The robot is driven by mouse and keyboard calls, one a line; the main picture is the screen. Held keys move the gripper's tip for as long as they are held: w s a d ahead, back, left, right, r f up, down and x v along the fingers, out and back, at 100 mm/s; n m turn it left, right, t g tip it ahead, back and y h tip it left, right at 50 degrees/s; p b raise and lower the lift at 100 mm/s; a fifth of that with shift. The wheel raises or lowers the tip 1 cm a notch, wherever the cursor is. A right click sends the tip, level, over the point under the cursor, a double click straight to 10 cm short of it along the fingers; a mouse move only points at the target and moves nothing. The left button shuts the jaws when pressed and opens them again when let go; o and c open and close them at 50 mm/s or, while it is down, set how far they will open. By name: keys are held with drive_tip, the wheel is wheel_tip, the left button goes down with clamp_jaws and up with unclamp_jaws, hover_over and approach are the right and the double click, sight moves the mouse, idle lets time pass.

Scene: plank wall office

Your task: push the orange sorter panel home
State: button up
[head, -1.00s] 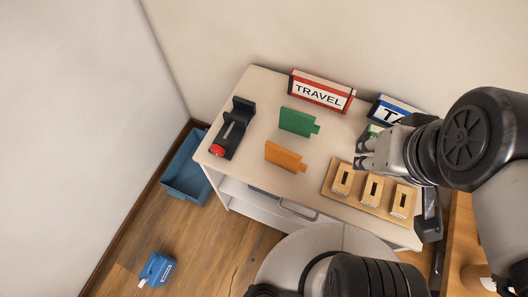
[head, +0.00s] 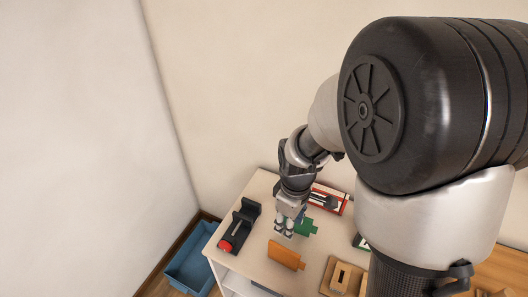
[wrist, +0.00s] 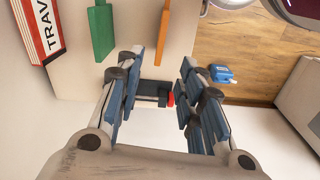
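The orange sorter panel (head: 286,255) stands on the white table, a flat plate with a small tab at its right end. In the wrist view the orange panel (wrist: 163,36) shows as a narrow strip beyond my fingers. My gripper (head: 285,229) is above the table, close to the orange panel and partly in front of the green panel (head: 305,227). In the wrist view my gripper (wrist: 155,85) is open with nothing between its fingers. The wooden sorter (head: 341,275) with slotted blocks is at the right, partly hidden by my arm.
A black device (head: 240,228) with a red end stands at the table's left. A red-edged TRAVEL sign (wrist: 40,30) is at the back. A blue bin (head: 189,268) is on the floor left of the table. A blue object (wrist: 221,74) lies on the floor.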

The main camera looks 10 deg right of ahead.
sight(285, 249)
drive_tip(key=shift+n, duration=0.4)
wheel_tip(285, 249, down, 14)
drive_tip(key=b, duration=0.4)
drive_tip(key=shift+w, duration=0.15)
wheel_tip(285, 249, down, 5)
drive_tip(key=shift+f+b, duration=0.1)
drive_tip(key=shift+b, duration=1.1)
clamp_jaws()
